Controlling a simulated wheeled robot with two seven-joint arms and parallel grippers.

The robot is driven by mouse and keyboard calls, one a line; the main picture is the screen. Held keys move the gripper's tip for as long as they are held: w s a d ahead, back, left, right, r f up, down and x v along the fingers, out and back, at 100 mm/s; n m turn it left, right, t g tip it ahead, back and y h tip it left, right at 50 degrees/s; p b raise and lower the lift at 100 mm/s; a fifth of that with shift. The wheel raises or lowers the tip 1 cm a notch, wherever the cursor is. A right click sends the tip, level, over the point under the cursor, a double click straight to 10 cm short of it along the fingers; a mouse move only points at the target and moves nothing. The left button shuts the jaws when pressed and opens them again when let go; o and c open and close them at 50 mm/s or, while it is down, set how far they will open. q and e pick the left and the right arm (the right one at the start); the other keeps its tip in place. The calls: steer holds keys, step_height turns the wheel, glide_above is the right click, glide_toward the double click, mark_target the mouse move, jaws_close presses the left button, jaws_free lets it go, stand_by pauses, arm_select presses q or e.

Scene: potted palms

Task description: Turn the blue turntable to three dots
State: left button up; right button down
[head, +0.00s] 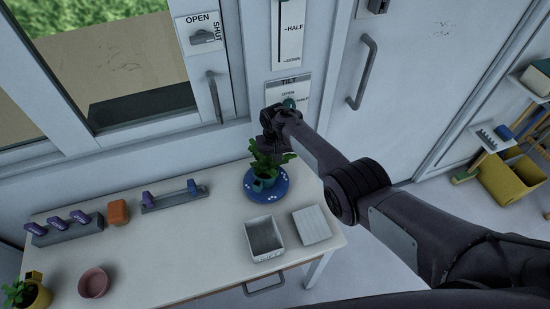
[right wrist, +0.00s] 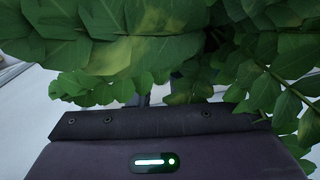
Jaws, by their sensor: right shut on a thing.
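The blue turntable (head: 284,190) is a round disc at the right of the table, with groups of white dots on its left and front rim. A teal pot (head: 262,181) with a leafy plant (head: 268,161) stands on it. My right gripper (head: 268,146) points down just behind the plant, over the turntable's far side. It is shut, seemingly on a part of the turntable, but leaves hide its fingertips and the exact hold. In the right wrist view the plant's leaves (right wrist: 150,50) fill the upper part, close to the camera. My left gripper is not in view.
A grey tray (head: 264,240) and a white block (head: 311,226) stand in front of the turntable. A wall panel marked TILT (head: 274,94) is close behind.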

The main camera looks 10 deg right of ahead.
steer(key=shift+s+f, duration=0.2)
steer(key=c, duration=1.6)
jaws_free()
steer(key=shift+w, duration=0.1)
steer(key=shift+r, duration=0.1)
step_height(320, 180, up, 6)
steer(key=shift+r+p, duration=0.1)
steer(key=shift+p, duration=1.05)
steer(key=shift+r, duration=0.8)
steer(key=shift+f, duration=0.1)
